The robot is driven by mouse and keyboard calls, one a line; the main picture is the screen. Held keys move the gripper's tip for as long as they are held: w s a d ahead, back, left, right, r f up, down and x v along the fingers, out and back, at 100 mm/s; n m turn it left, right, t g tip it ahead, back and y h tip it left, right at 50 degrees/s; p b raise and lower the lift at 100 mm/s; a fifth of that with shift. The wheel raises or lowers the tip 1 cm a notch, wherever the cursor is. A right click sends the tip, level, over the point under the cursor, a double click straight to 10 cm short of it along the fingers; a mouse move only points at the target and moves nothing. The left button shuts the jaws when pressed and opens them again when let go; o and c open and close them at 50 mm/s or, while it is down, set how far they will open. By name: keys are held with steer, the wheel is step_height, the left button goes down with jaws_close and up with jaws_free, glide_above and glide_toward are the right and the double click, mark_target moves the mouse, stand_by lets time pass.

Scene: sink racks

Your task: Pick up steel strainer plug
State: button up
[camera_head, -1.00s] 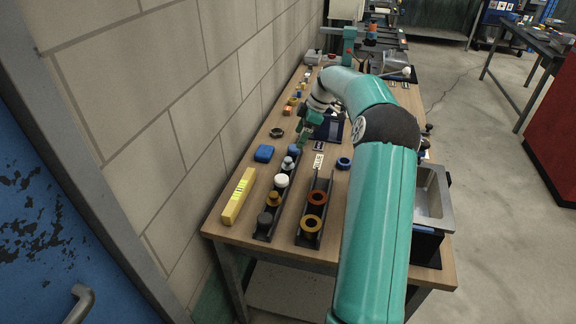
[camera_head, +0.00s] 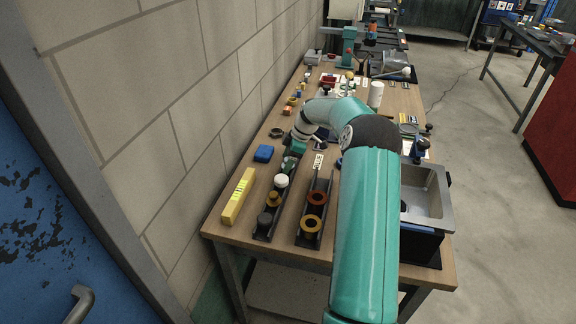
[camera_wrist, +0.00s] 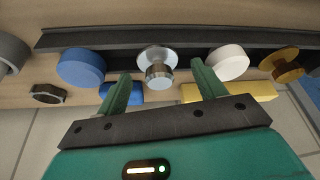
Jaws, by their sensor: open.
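The steel strainer plug (camera_wrist: 158,66) is a shiny silver piece with a wide round flange and a narrower knob. In the wrist view it stands in a dark rack (camera_wrist: 205,50), between a blue round plug (camera_wrist: 81,67) and a white one (camera_wrist: 228,62). My gripper (camera_wrist: 160,84) is open, with one green finger on each side of the steel plug's knob. No contact with it can be made out. In the head view my gripper (camera_head: 290,163) hides the steel plug at the far part of the left rack (camera_head: 262,237).
A second rack (camera_head: 325,187) with orange and amber rings stands to the right. A yellow block (camera_head: 238,196) lies near the wall and a blue block (camera_head: 263,153) behind it. A metal sink (camera_head: 428,195) is at the right table edge.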

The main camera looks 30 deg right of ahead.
steer(key=c, duration=1.1)
steer(key=shift+r, duration=0.15)
